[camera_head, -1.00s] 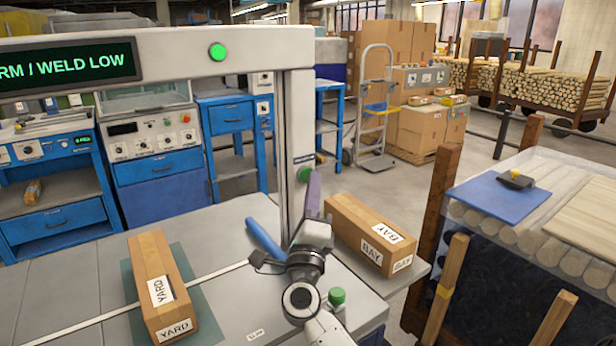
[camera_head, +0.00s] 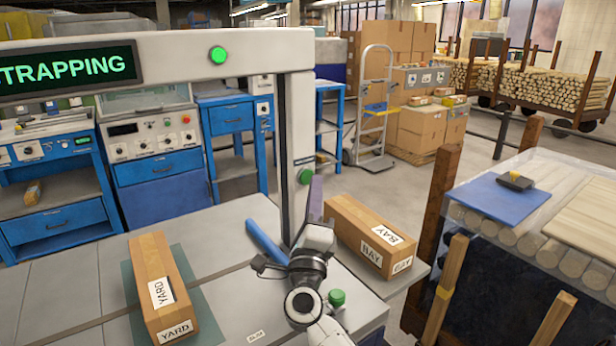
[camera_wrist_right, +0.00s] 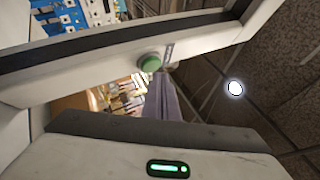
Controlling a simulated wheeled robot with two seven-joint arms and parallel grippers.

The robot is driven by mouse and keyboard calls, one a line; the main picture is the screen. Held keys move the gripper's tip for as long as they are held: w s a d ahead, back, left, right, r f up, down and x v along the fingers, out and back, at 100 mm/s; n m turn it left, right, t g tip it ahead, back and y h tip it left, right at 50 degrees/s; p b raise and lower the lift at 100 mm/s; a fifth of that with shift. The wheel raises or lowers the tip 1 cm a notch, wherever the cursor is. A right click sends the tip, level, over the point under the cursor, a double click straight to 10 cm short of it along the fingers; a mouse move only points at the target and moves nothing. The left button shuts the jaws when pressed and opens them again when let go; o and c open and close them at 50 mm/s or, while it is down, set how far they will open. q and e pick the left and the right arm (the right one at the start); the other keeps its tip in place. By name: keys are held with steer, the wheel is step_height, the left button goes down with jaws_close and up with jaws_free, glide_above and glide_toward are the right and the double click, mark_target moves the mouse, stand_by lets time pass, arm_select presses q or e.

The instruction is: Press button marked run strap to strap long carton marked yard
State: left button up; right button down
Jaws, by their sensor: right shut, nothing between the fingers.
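The long carton marked YARD (camera_head: 152,262) lies on a dark green mat on the grey machine table, under the machine's arch (camera_head: 170,55). The arch display (camera_head: 68,67) reads "TRAPPING", its left end cut off. A green button (camera_head: 305,177) sits on the arch post; it also shows in the right wrist view (camera_wrist_right: 150,62). The label beside it is unreadable. My right gripper (camera_head: 315,188) is shut and empty, its purple fingers (camera_wrist_right: 160,80) close by this button. I cannot tell whether they touch it. My left gripper is not in view.
A carton marked BAY (camera_head: 366,232) lies right of the post. A second green button (camera_head: 337,298) stands on the table, and a blue bar (camera_head: 266,244) lies beside my right arm. A green lamp (camera_head: 218,54) is on the arch. A log crate (camera_head: 540,225) stands at right.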

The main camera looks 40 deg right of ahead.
steer(key=shift+s, duration=0.2)
steer(key=s, duration=0.1)
steer(key=s+p, duration=0.1)
steer(key=s, duration=0.3)
steer(key=shift+a, duration=0.3)
stand_by(0.8)
